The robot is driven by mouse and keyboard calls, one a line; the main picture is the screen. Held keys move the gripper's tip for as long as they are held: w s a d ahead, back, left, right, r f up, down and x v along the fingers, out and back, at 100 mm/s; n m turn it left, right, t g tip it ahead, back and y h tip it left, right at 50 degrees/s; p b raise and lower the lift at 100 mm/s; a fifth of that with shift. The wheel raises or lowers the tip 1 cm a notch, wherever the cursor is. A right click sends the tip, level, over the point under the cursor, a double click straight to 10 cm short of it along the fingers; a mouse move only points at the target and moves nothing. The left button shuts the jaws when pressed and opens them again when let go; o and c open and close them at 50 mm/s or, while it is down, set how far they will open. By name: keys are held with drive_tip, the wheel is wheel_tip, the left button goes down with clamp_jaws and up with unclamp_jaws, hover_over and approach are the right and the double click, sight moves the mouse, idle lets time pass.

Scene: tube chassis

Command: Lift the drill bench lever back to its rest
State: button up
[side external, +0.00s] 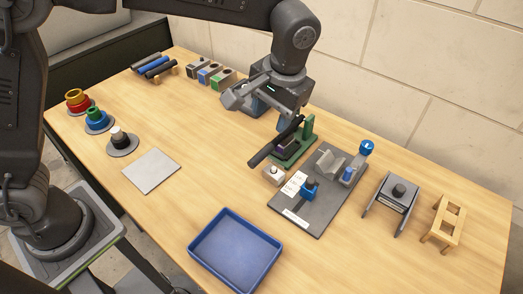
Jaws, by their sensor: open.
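The drill bench is a green stand (308,131) with a green base and an upright post, near the middle right of the table. A long black lever (262,154) slants across it, with its free end low toward the front left. A small blue part (283,125) shows near the lever's upper end. My gripper (262,103) is open above and behind the drill bench, with its jaws apart from the lever as far as I can see. My gripper and the lever partly hide the upper part of the bench.
A dark plate (327,216) with blue clamps and a grey block lies right of the bench. A blue tray (236,213), grey mat (151,171), grey stand (397,190) and wooden stand (443,222) are around.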

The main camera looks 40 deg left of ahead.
sight(261, 154)
drive_tip(key=a+f, duration=0.1)
drive_tip(key=f, duration=0.7)
drive_tip(key=a+f, duration=0.1)
drive_tip(key=f, duration=0.3)
drive_tip(key=shift+a+f, duration=0.3)
clamp_jaws()
